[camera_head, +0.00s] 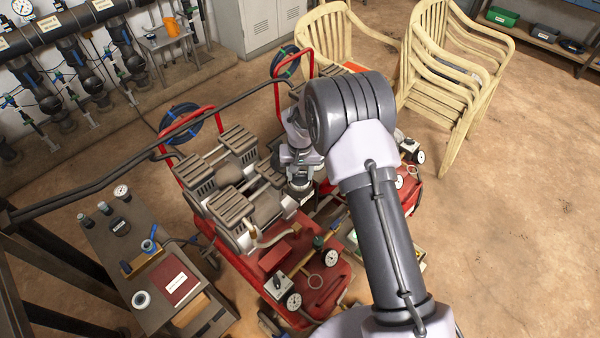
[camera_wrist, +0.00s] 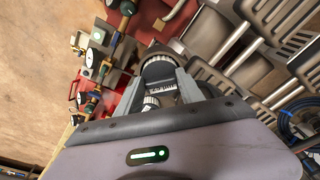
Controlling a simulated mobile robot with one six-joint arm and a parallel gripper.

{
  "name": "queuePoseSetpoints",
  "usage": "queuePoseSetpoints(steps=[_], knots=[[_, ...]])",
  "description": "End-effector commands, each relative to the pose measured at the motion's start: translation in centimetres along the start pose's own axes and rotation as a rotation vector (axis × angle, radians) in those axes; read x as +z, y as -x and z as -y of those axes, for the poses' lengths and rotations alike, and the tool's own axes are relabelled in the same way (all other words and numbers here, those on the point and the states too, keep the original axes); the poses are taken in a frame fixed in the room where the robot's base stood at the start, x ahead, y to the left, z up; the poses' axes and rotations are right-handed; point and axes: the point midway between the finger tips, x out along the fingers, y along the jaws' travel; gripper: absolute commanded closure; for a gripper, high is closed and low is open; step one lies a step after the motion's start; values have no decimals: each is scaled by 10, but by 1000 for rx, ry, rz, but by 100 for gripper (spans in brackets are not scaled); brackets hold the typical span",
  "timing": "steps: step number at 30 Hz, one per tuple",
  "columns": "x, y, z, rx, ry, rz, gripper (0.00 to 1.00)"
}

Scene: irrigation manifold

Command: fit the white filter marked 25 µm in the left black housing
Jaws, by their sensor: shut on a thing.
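My gripper (camera_head: 300,182) is above the red machine, partly behind my own arm in the head view. I cannot tell which one is the left black housing.
The red machine (camera_head: 330,272) with motors and gauges stands under my arm. Stacked chairs (camera_head: 440,85) stand at the upper right. The floor at right is clear.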

Motion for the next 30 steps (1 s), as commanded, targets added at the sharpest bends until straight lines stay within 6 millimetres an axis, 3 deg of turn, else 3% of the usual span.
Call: queuePoseSetpoints(steps=[6, 30], knots=[[1, -10, 0, 0, 0, 0, 96], [2, -17, 0, 0, 0, 0, 96]])
